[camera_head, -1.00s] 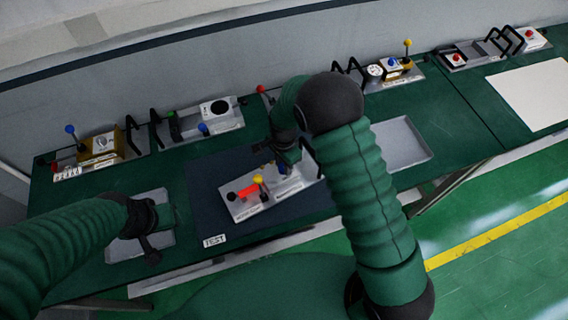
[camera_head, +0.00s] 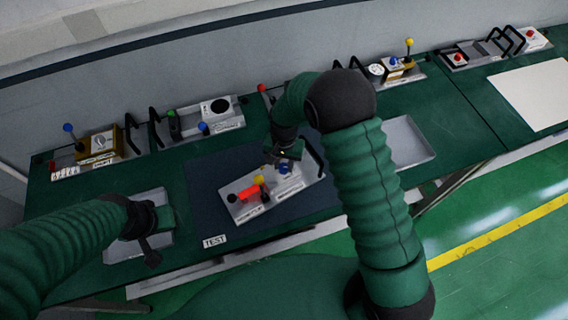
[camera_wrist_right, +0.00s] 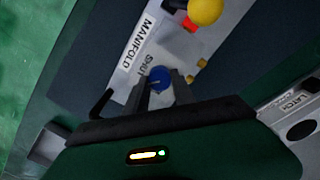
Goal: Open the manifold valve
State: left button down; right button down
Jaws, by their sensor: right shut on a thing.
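A grey module (camera_head: 240,208) lies on a dark blue mat marked TEST. It carries a red part (camera_head: 249,194), a yellow knob (camera_head: 259,181) and a blue knob (camera_head: 284,168). In the right wrist view the blue knob (camera_wrist_right: 159,78) is between the fingertips of my right gripper (camera_wrist_right: 161,90), beside labels reading MANIFOLD and SHUT (camera_wrist_right: 143,62). In the head view my right gripper (camera_head: 286,155) is over the module's right part and partly hides it. My left gripper (camera_head: 150,240) is above a grey tray at the left; its jaw opening is unclear.
A grey tray (camera_head: 410,140) lies right of the mat, partly behind my right arm. Several panels with knobs and black handles line the wall, including one with a brown box (camera_head: 97,143) and one with a black dial (camera_head: 220,106). A white board (camera_head: 535,92) lies far right.

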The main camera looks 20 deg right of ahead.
aim_at(284, 166)
jog(key=n, duration=0.3)
jog(key=shift+n, duration=0.3)
jog(key=n, duration=0.4)
jog(key=shift+n+b, duration=0.3)
jog(key=shift+n, duration=0.1)
jog(key=c, duration=1.1)
grip_release()
jog(key=shift+o, duration=0.2)
notch_tip(284, 166, up, 17)
jog(key=b, duration=0.2)
jog(key=shift+b, duration=0.4)
jog(key=shift+f, duration=0.1)
